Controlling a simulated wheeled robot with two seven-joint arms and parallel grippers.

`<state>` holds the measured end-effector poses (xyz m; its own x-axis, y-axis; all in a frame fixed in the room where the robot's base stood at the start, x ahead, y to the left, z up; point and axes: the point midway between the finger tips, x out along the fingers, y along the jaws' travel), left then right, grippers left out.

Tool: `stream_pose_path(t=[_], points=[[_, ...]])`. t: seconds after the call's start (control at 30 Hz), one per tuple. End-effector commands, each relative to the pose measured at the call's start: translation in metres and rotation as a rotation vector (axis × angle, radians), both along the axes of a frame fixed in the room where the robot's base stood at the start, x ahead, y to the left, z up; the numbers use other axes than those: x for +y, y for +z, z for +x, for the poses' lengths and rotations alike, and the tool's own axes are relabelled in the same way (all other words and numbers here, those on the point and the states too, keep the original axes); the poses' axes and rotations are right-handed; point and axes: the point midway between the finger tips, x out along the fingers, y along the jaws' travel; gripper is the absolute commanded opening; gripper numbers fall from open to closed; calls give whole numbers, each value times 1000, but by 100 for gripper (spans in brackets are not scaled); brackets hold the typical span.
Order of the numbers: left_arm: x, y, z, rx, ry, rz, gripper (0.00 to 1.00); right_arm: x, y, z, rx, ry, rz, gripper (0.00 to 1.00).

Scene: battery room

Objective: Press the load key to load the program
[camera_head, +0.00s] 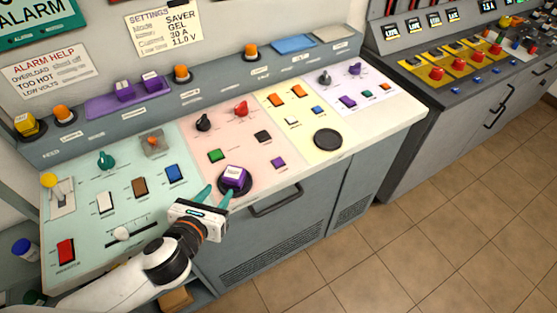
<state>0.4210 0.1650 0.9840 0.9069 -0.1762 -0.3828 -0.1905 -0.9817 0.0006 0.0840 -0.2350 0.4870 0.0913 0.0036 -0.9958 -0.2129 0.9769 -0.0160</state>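A purple key block (235,177) with a white labelled top sits on a round black base in the pink section of the sloped console; its lettering is too small to read. My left gripper (220,189) is just in front of it, with its two teal fingers spread apart. One finger lies to the left of the block and the other at its lower edge; I cannot tell whether either touches it. Nothing shows between the fingers. I cannot tell which control is the load key. My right gripper is not in view.

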Motion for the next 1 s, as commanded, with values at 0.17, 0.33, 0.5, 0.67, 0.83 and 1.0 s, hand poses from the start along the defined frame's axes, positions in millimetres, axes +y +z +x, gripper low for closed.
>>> stream_pose_path(t=[0.17,0.33,0.5,0.67,0.83,1.0], points=[[0,0,0,0,0,0,10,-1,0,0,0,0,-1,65],[0,0,0,0,0,0,0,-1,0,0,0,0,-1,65],[0,0,0,0,0,0,0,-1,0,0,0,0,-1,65],[0,0,0,0,0,0,0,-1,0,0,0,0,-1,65],[0,0,0,0,0,0,0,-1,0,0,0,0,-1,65],[0,0,0,0,0,0,0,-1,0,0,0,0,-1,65]])
